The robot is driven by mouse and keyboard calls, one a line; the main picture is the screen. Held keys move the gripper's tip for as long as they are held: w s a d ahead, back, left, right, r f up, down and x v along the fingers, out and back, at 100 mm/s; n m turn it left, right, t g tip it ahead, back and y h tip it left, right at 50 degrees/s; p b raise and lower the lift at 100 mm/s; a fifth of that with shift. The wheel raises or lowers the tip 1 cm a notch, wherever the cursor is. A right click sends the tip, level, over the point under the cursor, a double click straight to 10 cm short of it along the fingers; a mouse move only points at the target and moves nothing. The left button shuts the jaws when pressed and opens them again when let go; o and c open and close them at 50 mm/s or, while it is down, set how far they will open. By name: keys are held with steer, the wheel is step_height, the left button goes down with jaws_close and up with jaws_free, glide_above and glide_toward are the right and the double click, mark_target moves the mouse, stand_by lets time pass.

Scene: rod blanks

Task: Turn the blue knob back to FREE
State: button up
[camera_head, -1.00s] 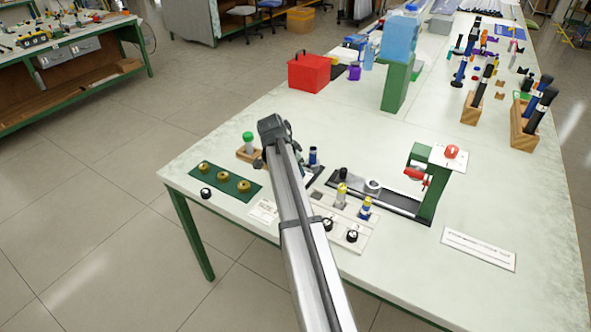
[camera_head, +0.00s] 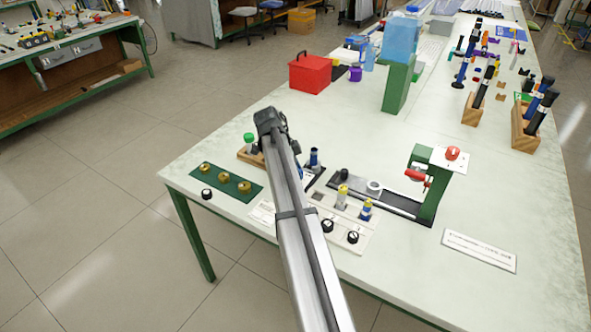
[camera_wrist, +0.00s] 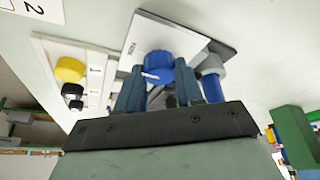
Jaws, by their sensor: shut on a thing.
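The blue knob (camera_wrist: 158,66) sits on a white plate (camera_wrist: 150,32) in the wrist view. A white pointer line shows on its near side. Small dark lettering lies on the plate, too small to read. My gripper (camera_wrist: 158,85) has its two dark blue-grey fingers on either side of the knob and is shut on it. The fingers hide part of the knob and the plate near it. In the head view my arm covers most of the knob and the fingertips.
A blue rod with a grey collar (camera_wrist: 212,72) stands close right of the fingers. A white panel (camera_head: 345,232) with yellow-topped posts and black knobs lies beside my arm. A green-posted fixture (camera_head: 432,195) stands further right. The table's front right is mostly clear.

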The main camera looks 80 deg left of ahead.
stand_by(0.3)
steer(key=o, duration=1)
steer(key=shift+o, duration=0.2)
steer(key=v, duration=1.3)
steer(key=shift+r, duration=0.4)
